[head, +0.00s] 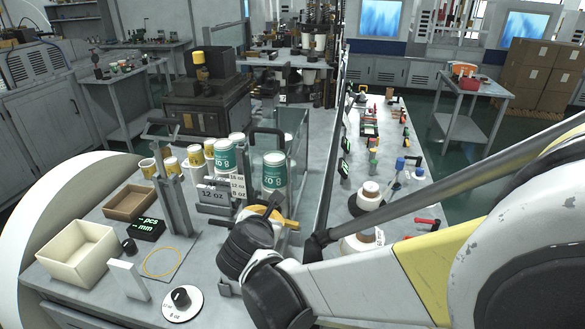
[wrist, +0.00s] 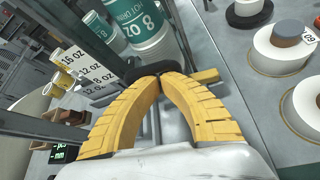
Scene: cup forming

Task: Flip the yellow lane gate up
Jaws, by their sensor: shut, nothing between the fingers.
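The yellow lane gate (wrist: 206,76) shows in the wrist view as a short yellow bar just to the right of my fingertips, below the teal cups. In the head view the gate (head: 288,223) is a yellow bar beside my gripper (head: 270,207), partly hidden by it. My gripper (wrist: 158,76) has its two yellow padded fingers shut with the tips together and nothing between them. A dark rounded part lies behind the tips. I cannot tell whether the tips touch the gate.
Stacked teal 8 oz cups (head: 275,172) stand just behind the gate. Size signs (head: 214,196) and upright grey posts (head: 172,200) are to the left. Tape rolls (head: 368,197) lie on the right-hand bench. A cream bin (head: 76,252) and a dial (head: 182,300) are at the front left.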

